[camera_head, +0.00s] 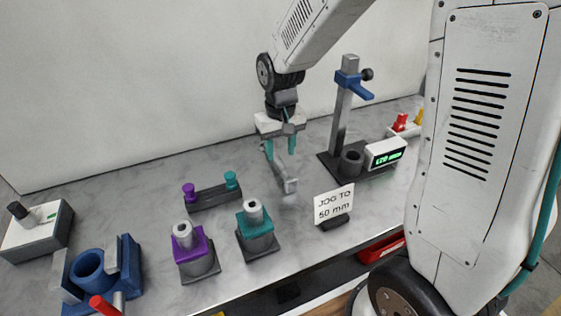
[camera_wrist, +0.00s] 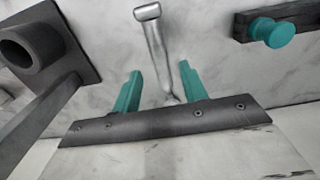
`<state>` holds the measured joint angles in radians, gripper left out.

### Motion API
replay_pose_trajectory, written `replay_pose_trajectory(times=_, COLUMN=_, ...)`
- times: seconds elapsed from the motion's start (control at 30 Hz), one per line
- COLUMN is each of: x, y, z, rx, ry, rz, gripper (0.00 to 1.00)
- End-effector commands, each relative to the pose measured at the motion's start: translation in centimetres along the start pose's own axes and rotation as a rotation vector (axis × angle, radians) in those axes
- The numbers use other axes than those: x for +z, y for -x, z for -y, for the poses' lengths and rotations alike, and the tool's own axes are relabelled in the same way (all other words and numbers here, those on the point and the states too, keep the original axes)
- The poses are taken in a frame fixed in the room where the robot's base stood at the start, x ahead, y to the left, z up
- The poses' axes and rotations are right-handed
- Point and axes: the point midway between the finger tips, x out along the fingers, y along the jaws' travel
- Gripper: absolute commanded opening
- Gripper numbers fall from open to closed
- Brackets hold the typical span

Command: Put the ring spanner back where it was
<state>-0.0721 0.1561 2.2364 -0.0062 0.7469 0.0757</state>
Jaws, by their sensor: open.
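The grey ring spanner (camera_head: 290,185) is at the middle of the bench, below my gripper (camera_head: 280,153). My gripper (camera_wrist: 160,75) is open, with a gap visible on both sides of the shaft. I cannot tell whether the spanner rests fully on the bench.
A purple-topped barrel (camera_head: 187,243) and a teal-topped barrel (camera_head: 254,222) stand in front. Behind them is a dark rack (camera_head: 213,199) with purple and teal knobs. A sign (camera_head: 334,203) reads "JOG TO 50 mm". A gauge stand (camera_head: 344,105) rises right; a blue fixture (camera_head: 122,285) sits left.

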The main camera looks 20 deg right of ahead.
Motion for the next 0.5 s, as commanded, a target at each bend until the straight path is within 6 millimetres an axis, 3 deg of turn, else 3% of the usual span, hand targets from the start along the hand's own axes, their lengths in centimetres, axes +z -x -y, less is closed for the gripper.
replay_pose_trajectory(times=0.2, x=-0.1, y=4.2, z=0.0, rx=0.0, ry=0.0, rz=-0.004, gripper=0.43)
replay_pose_trajectory(times=0.5, x=0.1, y=6.2, z=0.0, rx=0.0, ry=0.0, rz=0.0, gripper=0.43)
